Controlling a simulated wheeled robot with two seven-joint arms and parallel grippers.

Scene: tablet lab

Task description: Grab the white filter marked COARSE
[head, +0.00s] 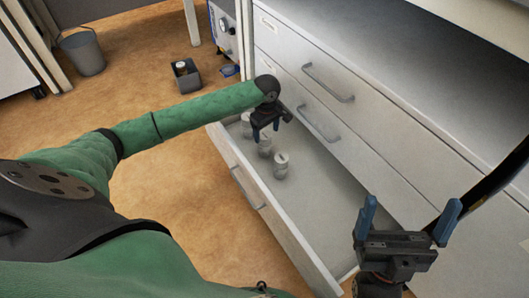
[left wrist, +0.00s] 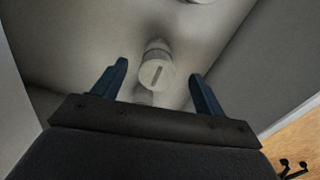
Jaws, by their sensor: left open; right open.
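Three small whitish cylindrical filters stand in a row in the open drawer: a far one (head: 246,124), a middle one (head: 264,147) and a near one (head: 281,167). No COARSE marking is legible on any of them. My left gripper (head: 272,126) is open and empty above the far end of the row, partly covering the filters there. My right gripper (head: 408,220) is open and empty at the lower right.
The open drawer (head: 330,205) has bare floor to the right of the filters. Closed drawers with handles (head: 328,84) rise behind it below a grey worktop (head: 370,35).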

